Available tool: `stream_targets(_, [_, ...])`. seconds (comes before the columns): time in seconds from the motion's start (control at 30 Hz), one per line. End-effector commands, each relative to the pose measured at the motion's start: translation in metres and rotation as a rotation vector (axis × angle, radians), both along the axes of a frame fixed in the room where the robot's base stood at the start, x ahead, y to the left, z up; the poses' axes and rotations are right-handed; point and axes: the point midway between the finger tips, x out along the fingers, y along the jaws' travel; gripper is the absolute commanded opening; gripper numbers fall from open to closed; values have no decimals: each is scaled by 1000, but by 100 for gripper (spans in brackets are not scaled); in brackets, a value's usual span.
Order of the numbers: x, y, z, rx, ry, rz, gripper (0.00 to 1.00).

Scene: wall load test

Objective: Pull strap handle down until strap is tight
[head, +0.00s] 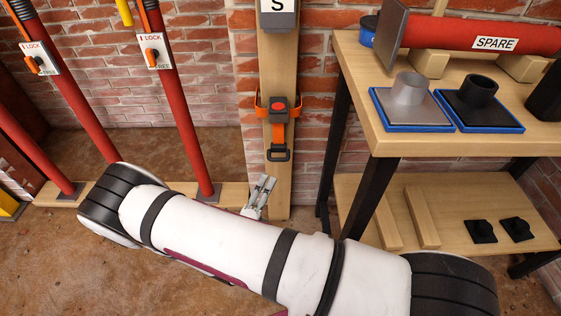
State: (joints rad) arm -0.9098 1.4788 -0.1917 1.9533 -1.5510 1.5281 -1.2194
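An orange strap (279,131) with a dark buckle (278,107) bearing a red button is fixed around a wooden post (278,70) on the brick wall. A dark loop handle (278,152) hangs from the strap's lower end, upright against the post. My gripper (268,182) is below and slightly left of the handle, apart from it in the picture. Its grey fingers point up. They are small and seen at an angle, so I cannot tell how far apart they are. My white arm hides its base and the floor behind.
Red props (176,110) with orange levers lean at the left on a wooden floor beam (226,196). A wooden workbench (430,142) stands at right, holding a red spare prop (480,37) and base plates (410,107). Its dark leg (336,130) is close to the post.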

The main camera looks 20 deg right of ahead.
Motion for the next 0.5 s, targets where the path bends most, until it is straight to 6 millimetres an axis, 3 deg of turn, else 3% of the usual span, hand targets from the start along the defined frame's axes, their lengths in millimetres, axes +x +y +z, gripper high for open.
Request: stream_targets(0.5, [69,-60,14,2,-2,-5,32])
